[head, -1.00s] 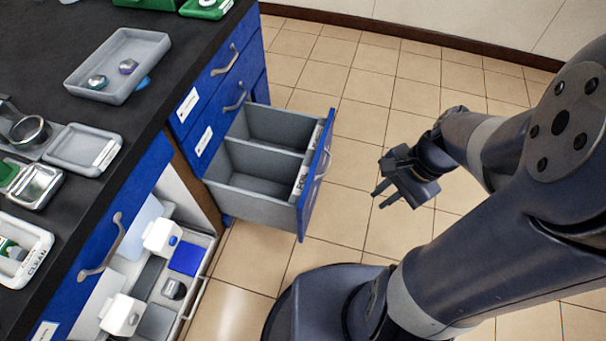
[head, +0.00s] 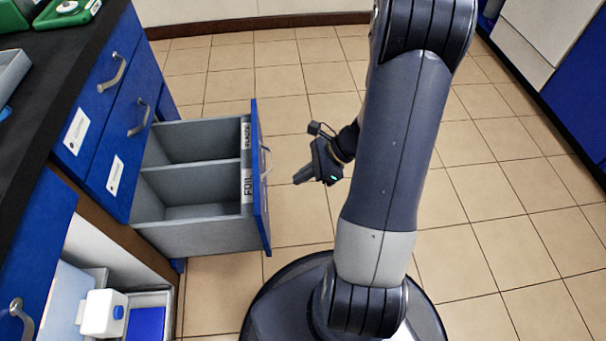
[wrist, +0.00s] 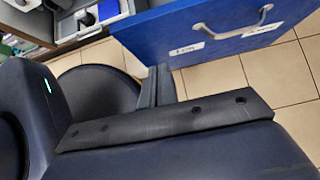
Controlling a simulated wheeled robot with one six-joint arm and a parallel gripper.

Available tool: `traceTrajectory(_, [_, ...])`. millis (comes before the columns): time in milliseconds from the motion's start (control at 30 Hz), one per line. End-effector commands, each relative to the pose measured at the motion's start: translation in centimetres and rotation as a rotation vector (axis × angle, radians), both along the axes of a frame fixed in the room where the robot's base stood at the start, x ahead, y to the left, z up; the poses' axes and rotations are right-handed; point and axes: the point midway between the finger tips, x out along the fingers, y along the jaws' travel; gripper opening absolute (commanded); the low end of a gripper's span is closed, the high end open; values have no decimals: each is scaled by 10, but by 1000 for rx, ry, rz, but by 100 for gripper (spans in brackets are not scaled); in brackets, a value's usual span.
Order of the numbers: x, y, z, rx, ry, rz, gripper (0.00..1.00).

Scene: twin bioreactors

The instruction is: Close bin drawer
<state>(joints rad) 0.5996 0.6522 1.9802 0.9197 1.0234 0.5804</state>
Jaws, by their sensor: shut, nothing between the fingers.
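The bin drawer (head: 195,238) is pulled out from the blue cabinet. It is grey inside, with two empty-looking compartments split by a divider and white labels near the front. Its blue front panel (head: 259,190) has a metal handle; the panel and handle also show at the top of the wrist view (wrist: 185,38). My gripper (head: 297,178) is shut and empty, in front of the drawer's outer face. Its fingers point left toward the panel, with a small gap in the head view. In the wrist view the fingers (wrist: 158,85) reach the panel's lower edge; contact cannot be told.
Two shut blue drawers (head: 105,125) are beside the open one, under the black worktop (head: 60,50). Tiled floor (head: 480,220) is clear to the right.

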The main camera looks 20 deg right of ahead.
Motion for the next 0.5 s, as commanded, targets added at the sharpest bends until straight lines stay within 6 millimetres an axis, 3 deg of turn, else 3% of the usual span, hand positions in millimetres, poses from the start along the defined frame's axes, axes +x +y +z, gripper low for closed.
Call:
traceTrajectory(33, [2,10,-14,2,3,5,0])
traceTrajectory(233, [11,39,-45,1,2,6,0])
traceTrajectory(500, [22,69,-42,-1,-1,4,0])
